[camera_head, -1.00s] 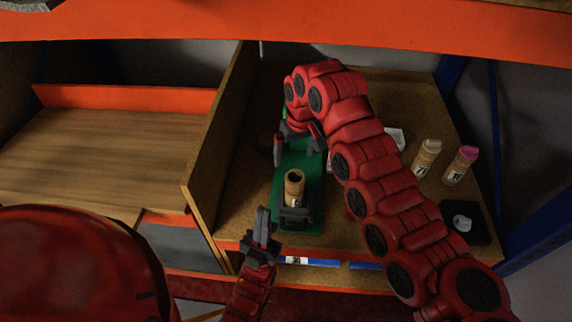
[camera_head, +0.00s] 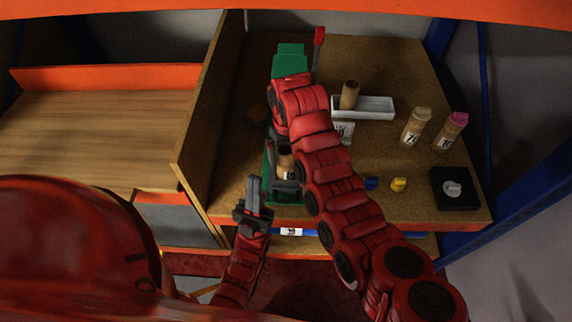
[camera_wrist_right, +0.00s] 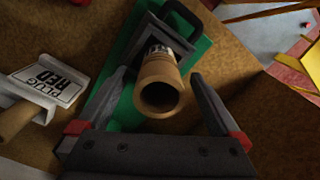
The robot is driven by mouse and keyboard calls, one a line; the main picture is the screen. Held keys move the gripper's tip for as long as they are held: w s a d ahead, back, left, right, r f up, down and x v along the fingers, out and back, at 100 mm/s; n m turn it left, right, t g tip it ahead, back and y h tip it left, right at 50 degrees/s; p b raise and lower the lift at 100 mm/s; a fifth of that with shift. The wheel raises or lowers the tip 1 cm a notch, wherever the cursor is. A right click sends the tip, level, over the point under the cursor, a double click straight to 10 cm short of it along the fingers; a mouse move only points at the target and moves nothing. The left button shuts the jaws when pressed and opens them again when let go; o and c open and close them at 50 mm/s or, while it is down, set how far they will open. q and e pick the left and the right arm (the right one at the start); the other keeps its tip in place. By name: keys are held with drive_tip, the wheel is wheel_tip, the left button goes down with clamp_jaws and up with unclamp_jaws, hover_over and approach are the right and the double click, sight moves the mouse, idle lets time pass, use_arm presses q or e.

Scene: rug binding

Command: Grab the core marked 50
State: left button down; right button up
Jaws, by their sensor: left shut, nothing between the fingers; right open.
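A tan cardboard core (camera_head: 285,162) stands in a dark holder on a green fixture (camera_head: 290,62), partly covered by my right arm. In the right wrist view the core (camera_wrist_right: 157,66) shows its hollow end, and its label is too small to read. My right gripper (camera_wrist_right: 159,77) is open, with one finger on each side of the core and visible gaps to it. My left gripper (camera_head: 253,188) is shut and empty, near the shelf's front edge, left of the fixture. Two capped cores, tan (camera_head: 415,128) and pink-topped (camera_head: 449,132), stand at the right; neither label clearly reads 50.
A white tray (camera_head: 376,107) with another core (camera_head: 349,94) is behind my right arm. A "PLUG RED" sign (camera_wrist_right: 48,84) shows in the wrist view. Blue (camera_head: 371,184) and yellow (camera_head: 398,184) pieces and a black pad (camera_head: 455,190) lie at the right. A wooden divider (camera_head: 207,110) stands at the left.

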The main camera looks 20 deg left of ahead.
drive_tip(key=shift+w+a+f+p, duration=0.15)
drive_tip(key=shift+f+p, duration=0.6)
drive_tip(key=shift+f, duration=0.45)
drive_tip(key=shift+w+a+f+p, duration=0.1)
drive_tip(key=shift+f+p, duration=0.65)
drive_tip(key=shift+f, duration=0.85)
clamp_jaws()
drive_tip(key=shift+r, duration=0.1)
